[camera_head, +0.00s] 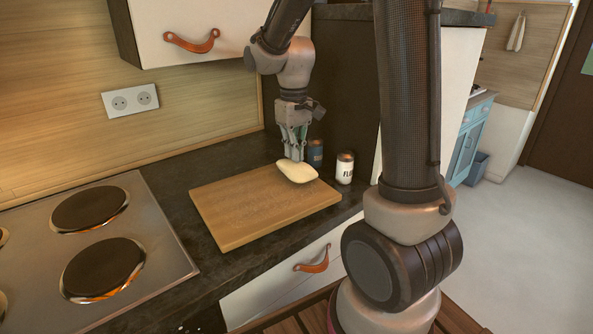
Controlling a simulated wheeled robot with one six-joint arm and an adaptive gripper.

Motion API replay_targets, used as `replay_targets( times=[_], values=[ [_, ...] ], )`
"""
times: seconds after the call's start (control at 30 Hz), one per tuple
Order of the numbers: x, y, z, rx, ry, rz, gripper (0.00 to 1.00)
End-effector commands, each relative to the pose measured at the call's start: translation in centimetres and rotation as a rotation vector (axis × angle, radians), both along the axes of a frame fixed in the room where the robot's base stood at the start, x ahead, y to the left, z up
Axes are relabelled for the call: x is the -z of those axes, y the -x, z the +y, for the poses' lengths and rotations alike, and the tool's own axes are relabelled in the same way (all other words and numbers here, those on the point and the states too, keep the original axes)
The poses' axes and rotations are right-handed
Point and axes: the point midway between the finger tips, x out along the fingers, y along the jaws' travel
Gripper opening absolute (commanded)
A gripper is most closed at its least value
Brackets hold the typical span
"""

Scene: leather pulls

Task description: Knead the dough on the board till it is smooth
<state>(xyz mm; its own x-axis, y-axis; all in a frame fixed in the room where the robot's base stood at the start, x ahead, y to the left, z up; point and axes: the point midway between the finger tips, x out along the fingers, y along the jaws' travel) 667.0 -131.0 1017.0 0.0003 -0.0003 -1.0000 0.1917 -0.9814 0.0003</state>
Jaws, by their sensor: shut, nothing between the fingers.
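The dough (299,173) is a pale, flattened oval lump near the far right corner of the wooden board (240,210). The board lies flat on the dark counter. My gripper (294,157) points down right at the dough's far edge, its fingers shut with nothing between them. The fingertips look to be at or just behind the dough, and I cannot tell whether they touch it. The dough's surface is too small here to judge its smoothness.
A stovetop (100,240) with hot plates is at the left. A cabinet (205,30) hangs above. Most of the board is bare.

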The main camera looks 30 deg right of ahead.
Motion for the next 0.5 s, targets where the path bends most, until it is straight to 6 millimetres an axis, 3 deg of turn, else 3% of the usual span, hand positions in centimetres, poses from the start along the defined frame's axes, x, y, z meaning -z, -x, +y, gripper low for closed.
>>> replay_targets(
  times=[0.5],
  values=[
    [0.53,0.13,0.03,0.001,-0.001,0.004,0.0]
  ],
)
